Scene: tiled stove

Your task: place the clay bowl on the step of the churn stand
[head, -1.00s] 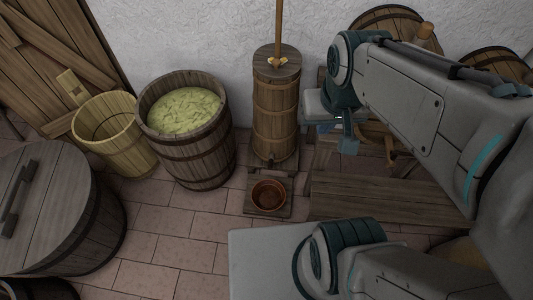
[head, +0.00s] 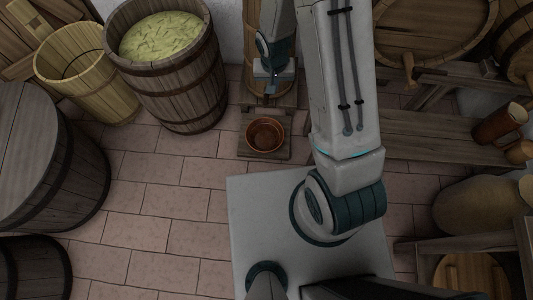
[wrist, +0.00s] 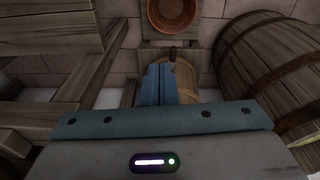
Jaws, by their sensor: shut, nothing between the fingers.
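The reddish-brown clay bowl (head: 265,134) sits upright on the low wooden step (head: 284,153) at the front of the churn stand. The bowl also shows at the top of the wrist view (wrist: 172,14). The churn (head: 256,88) stands behind the step, mostly hidden by my arm in the head view. My gripper (head: 271,89) is above the stand, behind the bowl in the head view and apart from it. Its blue fingers (wrist: 162,84) are together and empty in the wrist view, in front of the churn.
A tub of shredded cabbage (head: 168,70) stands left of the churn, with a pale empty bucket (head: 88,78) beyond it. A large lidded barrel (head: 40,150) is at far left. A wooden bench (head: 430,135) and barrels are right. Tiled floor (head: 170,190) is clear in front.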

